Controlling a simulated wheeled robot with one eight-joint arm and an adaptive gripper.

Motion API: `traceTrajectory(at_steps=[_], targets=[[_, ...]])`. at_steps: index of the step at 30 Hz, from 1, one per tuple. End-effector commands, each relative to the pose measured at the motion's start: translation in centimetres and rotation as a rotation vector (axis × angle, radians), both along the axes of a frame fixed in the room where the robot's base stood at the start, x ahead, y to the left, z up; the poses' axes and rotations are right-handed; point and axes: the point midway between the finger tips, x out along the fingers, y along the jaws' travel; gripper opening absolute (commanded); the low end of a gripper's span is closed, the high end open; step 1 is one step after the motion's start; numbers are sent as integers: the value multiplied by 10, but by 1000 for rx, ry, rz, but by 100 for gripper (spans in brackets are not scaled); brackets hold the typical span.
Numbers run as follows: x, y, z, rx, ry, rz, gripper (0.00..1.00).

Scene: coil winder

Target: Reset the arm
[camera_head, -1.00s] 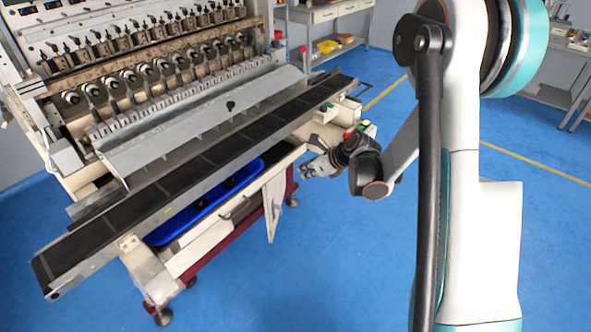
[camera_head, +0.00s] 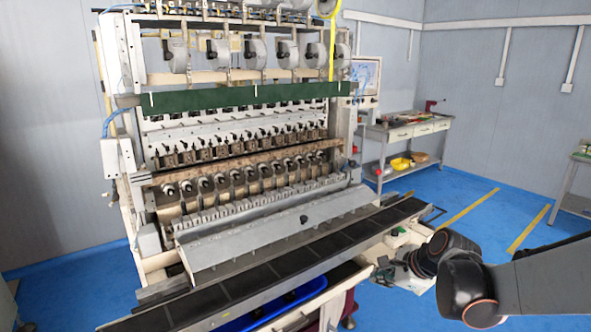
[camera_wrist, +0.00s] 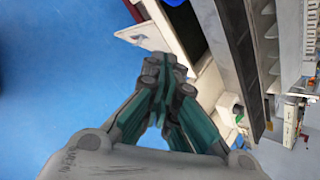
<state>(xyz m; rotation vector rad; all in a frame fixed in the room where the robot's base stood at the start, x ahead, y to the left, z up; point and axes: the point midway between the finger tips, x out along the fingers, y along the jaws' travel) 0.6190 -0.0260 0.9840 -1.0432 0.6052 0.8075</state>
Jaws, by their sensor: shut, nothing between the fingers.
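My gripper (camera_wrist: 165,66) is shut, with its fingers meeting in the wrist view and nothing between them. In the head view my gripper (camera_head: 388,274) is small and partly hidden by my dark wrist, low at the right front corner of the coil winder (camera_head: 240,185). In the wrist view the fingers appear over blue floor and beside the machine's cream-coloured frame; I cannot tell whether they touch it. The winder's long dark belt (camera_head: 275,265) runs along its front, and it also shows in the wrist view (camera_wrist: 241,60).
A blue tray (camera_head: 290,302) sits beneath the belt. A grey side table (camera_head: 408,135) with a yellow bin (camera_head: 400,164) on its lower shelf stands behind, to the right. Blue floor (camera_head: 470,195) with yellow lines is open at right.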

Motion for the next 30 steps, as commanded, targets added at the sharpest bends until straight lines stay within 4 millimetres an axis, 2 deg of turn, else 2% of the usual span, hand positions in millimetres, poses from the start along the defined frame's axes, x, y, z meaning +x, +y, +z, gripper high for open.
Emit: traceTrajectory(at_steps=[3, 13, 18, 24, 30], targets=[[-21, 11, 30, -173, -64, 175, 0], [-88, 30, 96, -658, -221, 679, 0], [-142, 33, 99, -837, -238, 875, 0], [-201, 32, 93, -1044, -251, 1113, 0], [-239, 28, 83, -1195, -256, 1296, 0]])
